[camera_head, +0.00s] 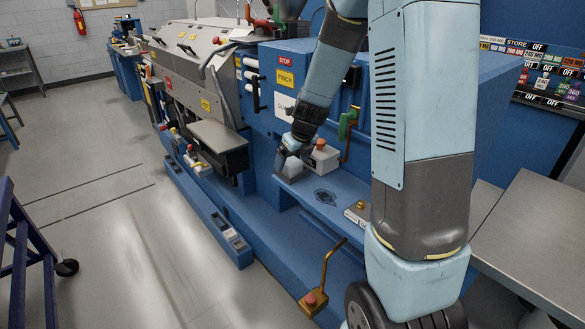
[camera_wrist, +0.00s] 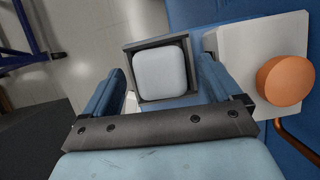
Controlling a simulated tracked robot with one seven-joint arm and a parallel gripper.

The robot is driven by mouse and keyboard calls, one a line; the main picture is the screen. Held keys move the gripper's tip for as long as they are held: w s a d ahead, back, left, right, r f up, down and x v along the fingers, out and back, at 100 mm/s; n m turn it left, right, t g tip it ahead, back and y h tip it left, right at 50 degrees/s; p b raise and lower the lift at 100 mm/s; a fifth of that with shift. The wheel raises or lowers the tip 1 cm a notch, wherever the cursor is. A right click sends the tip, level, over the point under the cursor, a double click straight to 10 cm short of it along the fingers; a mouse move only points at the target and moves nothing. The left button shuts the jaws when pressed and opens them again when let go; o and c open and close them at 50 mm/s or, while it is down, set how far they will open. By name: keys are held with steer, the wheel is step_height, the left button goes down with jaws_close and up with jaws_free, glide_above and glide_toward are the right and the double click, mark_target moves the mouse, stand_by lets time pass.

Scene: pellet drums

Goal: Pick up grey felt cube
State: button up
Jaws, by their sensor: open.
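The grey felt cube (camera_wrist: 160,72) is pale, with rounded edges. In the wrist view it sits in a dark square-rimmed holder (camera_wrist: 152,45), near the middle of the picture. My gripper (camera_wrist: 158,80) is open, with one blue finger to the left of the cube and one to the right. I cannot tell how far the fingertips are above or beside it. In the head view my gripper (camera_head: 287,150) points down at the blue machine's ledge, and the cube cannot be made out clearly there.
A pale box (camera_head: 323,160) with an orange knob (camera_wrist: 285,80) stands close to the right of my gripper. The blue ledge (camera_head: 310,188) carries a dark round emblem and a small box with a yellow knob (camera_head: 361,205). A bent lever (camera_head: 318,290) stands low in front.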

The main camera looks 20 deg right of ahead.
steer(key=c, duration=1.4)
